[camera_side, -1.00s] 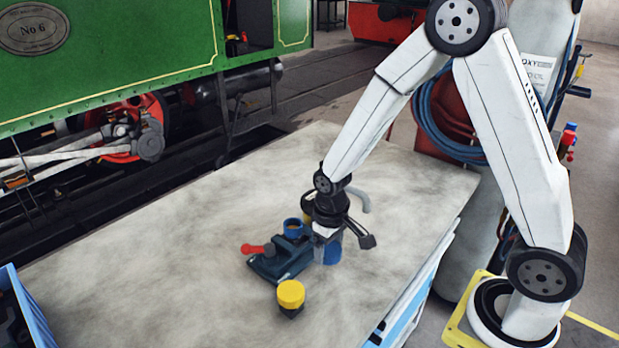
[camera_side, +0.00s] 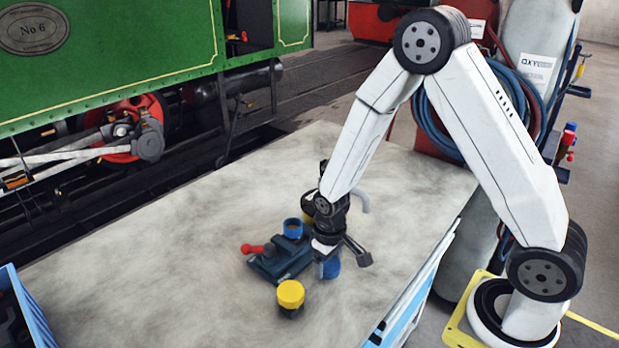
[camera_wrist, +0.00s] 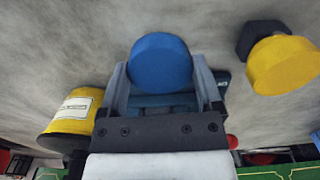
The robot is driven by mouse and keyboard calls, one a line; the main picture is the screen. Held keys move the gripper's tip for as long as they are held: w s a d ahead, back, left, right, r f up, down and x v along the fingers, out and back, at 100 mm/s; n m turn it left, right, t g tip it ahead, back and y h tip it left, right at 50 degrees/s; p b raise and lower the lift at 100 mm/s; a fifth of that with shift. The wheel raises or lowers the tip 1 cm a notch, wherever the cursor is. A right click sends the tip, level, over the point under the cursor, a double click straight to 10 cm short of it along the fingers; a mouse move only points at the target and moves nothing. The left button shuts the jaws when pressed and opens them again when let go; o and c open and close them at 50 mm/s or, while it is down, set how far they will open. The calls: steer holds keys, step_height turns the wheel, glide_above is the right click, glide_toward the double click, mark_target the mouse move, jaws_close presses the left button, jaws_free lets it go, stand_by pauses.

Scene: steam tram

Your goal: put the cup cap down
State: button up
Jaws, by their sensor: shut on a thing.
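The blue round cap (camera_wrist: 160,62) sits between the two fingers of my gripper (camera_wrist: 160,75) in the wrist view. My gripper is shut on it. In the side view the blue cap (camera_side: 330,268) is low beneath my gripper (camera_side: 326,258), close to the pale tabletop. I cannot tell whether it touches the surface. The cap is beside the right end of a dark blue vise (camera_side: 280,262), and the gripper partly hides both.
The vise has a red handle (camera_side: 252,249), and a blue ring-shaped piece (camera_side: 292,229) is at its back. A yellow-topped piece (camera_side: 290,293) stands in front. A yellow labelled can (camera_wrist: 72,118) shows in the wrist view. The pale tabletop (camera_side: 180,260) is clear to the left.

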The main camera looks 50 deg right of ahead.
mark_target(328, 264)
steer(key=shift+f, duration=0.1)
steer(key=shift+f, duration=1.65)
steer(key=shift+f, duration=0.15)
steer(key=o, duration=1.1)
steer(key=shift+r, duration=6.15)
